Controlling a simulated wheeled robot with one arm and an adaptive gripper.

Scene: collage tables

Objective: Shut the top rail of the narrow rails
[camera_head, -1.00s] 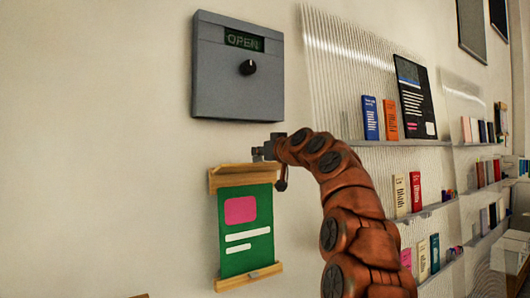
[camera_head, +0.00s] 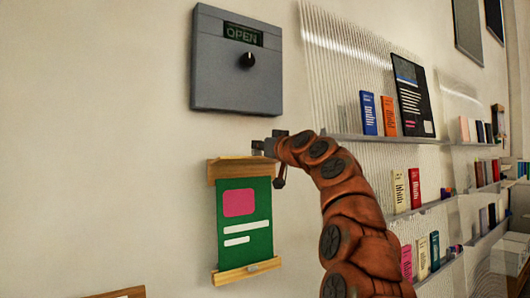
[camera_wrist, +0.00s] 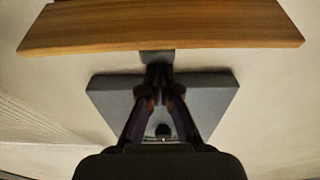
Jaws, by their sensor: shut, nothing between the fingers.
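The narrow rails are two wooden bars on the wall with a green poster (camera_head: 245,222) between them. The top rail (camera_head: 226,170) is just below my gripper (camera_head: 262,147) in the head view.
A grey wall box (camera_head: 225,85) with an "OPEN" display and a black knob (camera_head: 247,60) hangs above the rails. Shelves with books (camera_head: 388,116) line the wall at right. A wooden edge (camera_head: 120,293) shows at the lower left. The wall left of the poster is bare.

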